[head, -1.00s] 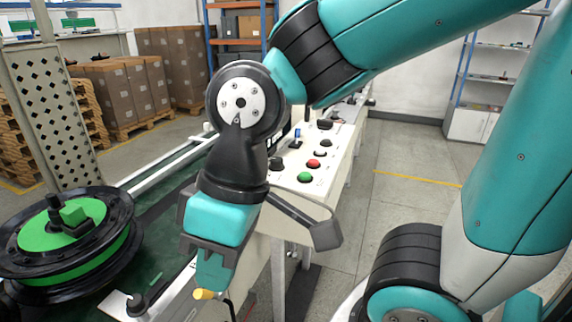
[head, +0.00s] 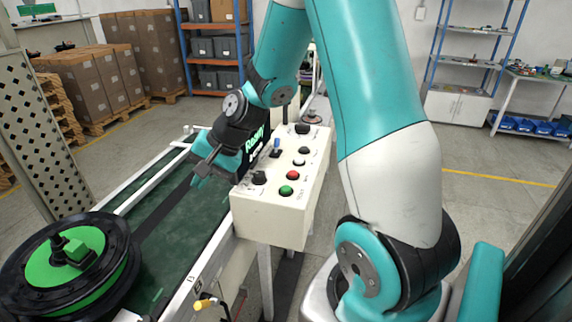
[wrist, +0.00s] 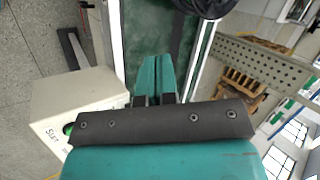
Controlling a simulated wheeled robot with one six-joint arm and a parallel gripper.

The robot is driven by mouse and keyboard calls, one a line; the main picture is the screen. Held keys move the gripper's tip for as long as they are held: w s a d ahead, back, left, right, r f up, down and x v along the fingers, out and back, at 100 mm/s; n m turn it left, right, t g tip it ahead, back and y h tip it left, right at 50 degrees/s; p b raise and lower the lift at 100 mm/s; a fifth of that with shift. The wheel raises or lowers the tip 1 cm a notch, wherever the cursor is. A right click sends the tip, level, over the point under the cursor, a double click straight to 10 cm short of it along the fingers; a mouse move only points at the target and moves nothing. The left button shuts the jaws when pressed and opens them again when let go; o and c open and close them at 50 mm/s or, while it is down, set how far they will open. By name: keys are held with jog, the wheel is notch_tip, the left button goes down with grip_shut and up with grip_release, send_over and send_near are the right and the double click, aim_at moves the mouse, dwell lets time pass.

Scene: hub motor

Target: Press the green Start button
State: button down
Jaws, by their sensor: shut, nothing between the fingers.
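The green Start button (head: 286,191) sits at the near end of a white control box (head: 268,221), just below a red button (head: 293,175). In the wrist view the green button (wrist: 68,129) shows at the left, partly hidden by the gripper body, beside the label "Start". My gripper (head: 198,180) is shut and empty, left of the box and over the conveyor. Its closed teal fingers (wrist: 155,72) point along the conveyor in the wrist view. The fingers are apart from the button.
A green conveyor (head: 175,225) runs left of the box, with a black and green hub motor (head: 67,262) at its near end. The box also carries black knobs, a blue switch and a screen reading "Ready". Yellow-tipped parts (head: 205,304) stick out below.

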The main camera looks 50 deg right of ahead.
jog(key=w+d+m+t+h+p, duration=0.2)
jog(key=d+m+p, duration=0.4)
jog(key=d, duration=0.6)
jog(key=m+t+h+p, duration=0.2)
jog(key=m+h+p, duration=0.15)
jog(key=m, duration=0.75)
send_over(286, 188)
notch_tip(286, 188, down, 6)
jog(key=r, duration=0.1)
jog(key=shift+f+y, duration=0.25)
jog(key=shift+f, duration=0.05)
jog(key=shift+a, duration=0.1)
notch_tip(286, 188, down, 9)
jog(key=b, duration=0.6)
jog(key=shift+r, duration=0.1)
jog(key=shift+f+b, duration=0.4)
jog(key=shift+b, duration=0.05)
